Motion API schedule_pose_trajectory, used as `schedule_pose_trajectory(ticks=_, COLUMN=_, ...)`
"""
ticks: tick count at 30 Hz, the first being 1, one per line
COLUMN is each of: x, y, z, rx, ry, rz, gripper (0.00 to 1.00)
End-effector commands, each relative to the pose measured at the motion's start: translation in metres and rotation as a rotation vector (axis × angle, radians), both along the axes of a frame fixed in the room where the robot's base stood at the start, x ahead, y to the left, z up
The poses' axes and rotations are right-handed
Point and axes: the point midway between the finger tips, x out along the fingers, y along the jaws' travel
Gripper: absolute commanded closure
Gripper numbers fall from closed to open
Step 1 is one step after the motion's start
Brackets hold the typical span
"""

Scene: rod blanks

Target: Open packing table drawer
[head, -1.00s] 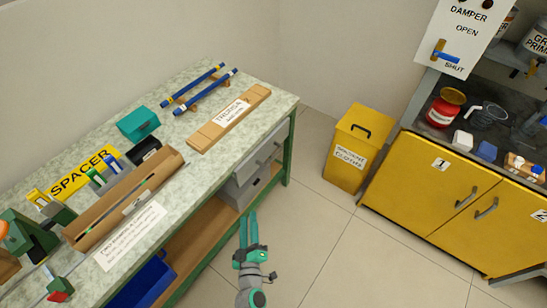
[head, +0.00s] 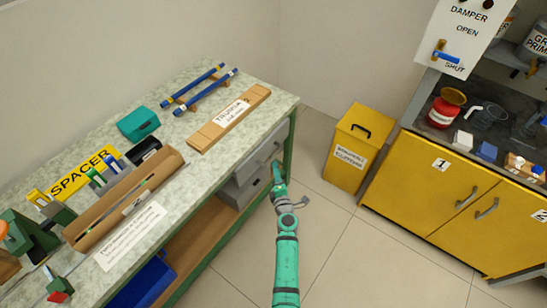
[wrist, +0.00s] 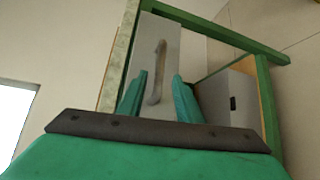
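The packing table (head: 205,140) has a pale green speckled top and a green frame. Its grey drawer (head: 255,155) is under the right end of the top and looks closed. In the wrist view the drawer front (wrist: 180,65) carries a grey bar handle (wrist: 157,72). My gripper (head: 277,165) is at the drawer front in the head view. In the wrist view my gripper (wrist: 160,98) has its green fingers apart, one on each side of the handle's lower part. I cannot tell whether either finger touches it.
A second grey unit with a dark slot (wrist: 233,103) sits below the drawer. A yellow bin (head: 357,147) stands on the floor to the right, and yellow cabinets (head: 450,190) beyond it. The floor between is clear.

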Motion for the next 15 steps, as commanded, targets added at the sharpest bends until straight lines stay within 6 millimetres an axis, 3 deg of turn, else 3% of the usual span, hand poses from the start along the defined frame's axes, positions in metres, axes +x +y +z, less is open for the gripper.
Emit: schedule_pose_trajectory(ticks=15, x=0.048, y=0.007, z=-0.007, rx=0.001, ry=0.002, rz=0.002, gripper=0.68)
